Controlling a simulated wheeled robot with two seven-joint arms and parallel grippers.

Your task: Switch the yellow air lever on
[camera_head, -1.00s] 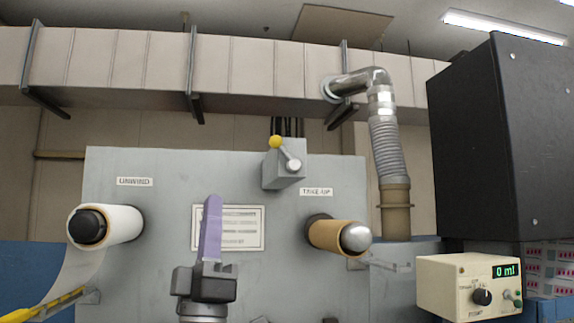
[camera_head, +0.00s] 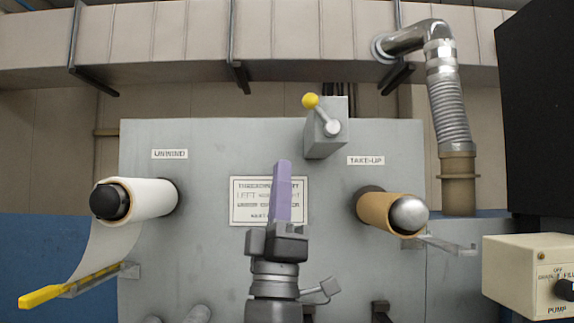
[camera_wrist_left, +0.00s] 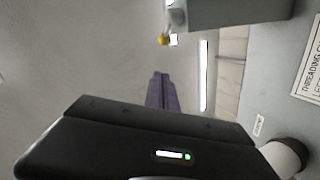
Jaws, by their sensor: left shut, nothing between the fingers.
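The yellow air lever (camera_head: 310,101) has a round yellow knob on a short silver arm. It pivots on a grey box (camera_head: 323,138) at the top of the grey panel, and the knob points up and left. My left gripper (camera_head: 281,166) is shut and empty, its purple fingers pointing up in front of the panel, below and left of the lever and apart from it in the picture. In the left wrist view the purple fingers (camera_wrist_left: 161,76) are together, and the yellow knob (camera_wrist_left: 163,39) shows beyond their tips. My right gripper is not in view.
The brown take-up roll (camera_head: 385,210) is at right. A metal hose (camera_head: 449,110) and a pump box (camera_head: 522,268) stand further right.

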